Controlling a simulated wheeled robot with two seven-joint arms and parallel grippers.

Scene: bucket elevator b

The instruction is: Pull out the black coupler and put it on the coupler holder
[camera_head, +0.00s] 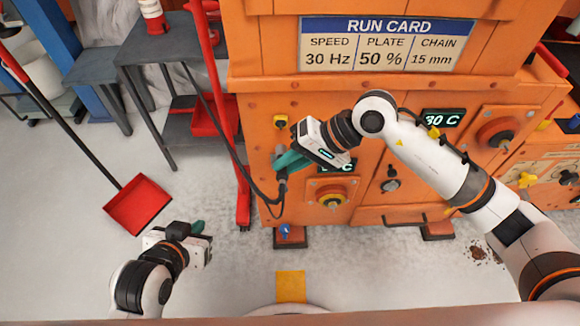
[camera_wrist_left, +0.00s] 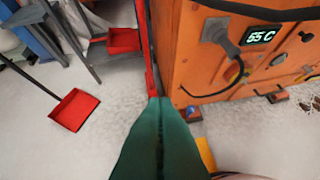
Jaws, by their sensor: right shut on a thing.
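My right gripper (camera_head: 290,160) is shut on the black coupler (camera_head: 281,178) at the left part of the orange machine front. A black cable (camera_head: 262,194) hangs from the coupler. The right hand hides what lies behind it, so I cannot tell whether the coupler touches the panel. My left gripper (camera_head: 206,240) is shut and empty, low over the floor at the left; its green fingers meet in the left wrist view (camera_wrist_left: 160,130). That view also shows a grey plate (camera_wrist_left: 215,28) with a dark fitting and cable. I cannot make out the coupler holder for certain.
A red post (camera_head: 243,160) stands at the machine's left side. A grey table (camera_head: 165,50) and a red dustpan (camera_head: 138,204) are further left. The floor between post and dustpan is clear.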

